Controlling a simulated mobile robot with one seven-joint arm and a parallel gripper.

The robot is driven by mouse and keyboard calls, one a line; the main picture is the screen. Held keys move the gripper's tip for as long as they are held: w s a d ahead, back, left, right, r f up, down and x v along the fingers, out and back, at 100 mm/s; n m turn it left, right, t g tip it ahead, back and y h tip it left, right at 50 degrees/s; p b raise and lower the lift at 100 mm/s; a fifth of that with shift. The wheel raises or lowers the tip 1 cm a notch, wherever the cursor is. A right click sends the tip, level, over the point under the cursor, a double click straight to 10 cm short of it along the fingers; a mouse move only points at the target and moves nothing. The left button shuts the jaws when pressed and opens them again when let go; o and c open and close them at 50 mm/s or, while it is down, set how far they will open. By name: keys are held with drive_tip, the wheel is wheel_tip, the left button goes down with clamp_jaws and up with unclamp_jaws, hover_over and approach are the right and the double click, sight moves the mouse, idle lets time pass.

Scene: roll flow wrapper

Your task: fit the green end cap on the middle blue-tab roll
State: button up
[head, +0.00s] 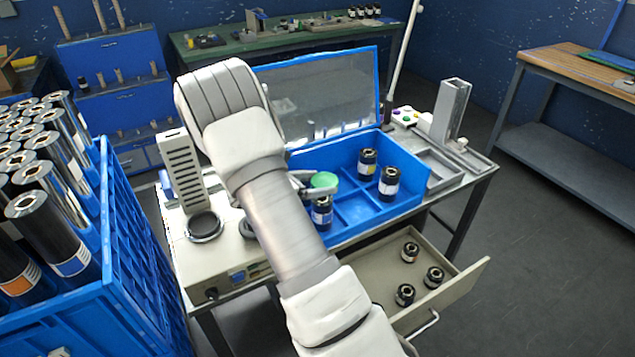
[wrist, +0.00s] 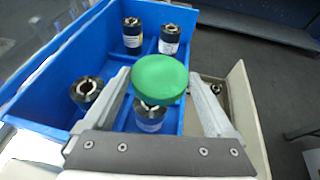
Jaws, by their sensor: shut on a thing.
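The green end cap (head: 323,181) is a round disc between the fingertips of my gripper (wrist: 160,85). It also shows in the wrist view (wrist: 160,76), roughly level. My gripper is shut on it. A dark roll with a white label and a bluish tab (head: 322,215) stands upright in a front compartment of the blue bin, under the cap; it shows in the wrist view too (wrist: 150,119). The cap hides part of this roll's top in the wrist view. In the head view the cap appears above the roll, and I cannot tell whether they touch.
The blue bin (head: 405,205) has raised walls, dividers and an open clear lid (head: 320,97) behind. Two more rolls (head: 367,163) (head: 389,184) stand in it; another (wrist: 87,92) shows at left. An open drawer (head: 455,285) holds several small rolls. A roll-filled crate (head: 125,280) stands left.

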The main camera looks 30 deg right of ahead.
drive_tip(key=shift+w, duration=0.5)
drive_tip(key=shift+f+b, duration=2)
drive_tip(key=shift+f, duration=0.9)
drive_tip(key=shift+f+b, duration=0.25)
drive_tip(key=shift+b, duration=0.05)
drive_tip(key=shift+r, duration=0.2)
drive_tip(key=shift+r+p, duration=0.55)
drive_tip(key=shift+r, duration=0.05)
drive_tip(key=shift+f+b, duration=0.5)
drive_tip(key=shift+f, duration=0.15)
drive_tip(key=shift+r+p, duration=0.45)
drive_tip(key=shift+r, duration=0.25)
drive_tip(key=shift+f+b, duration=0.65)
drive_tip(key=shift+f, duration=0.15)
idle(0.9)
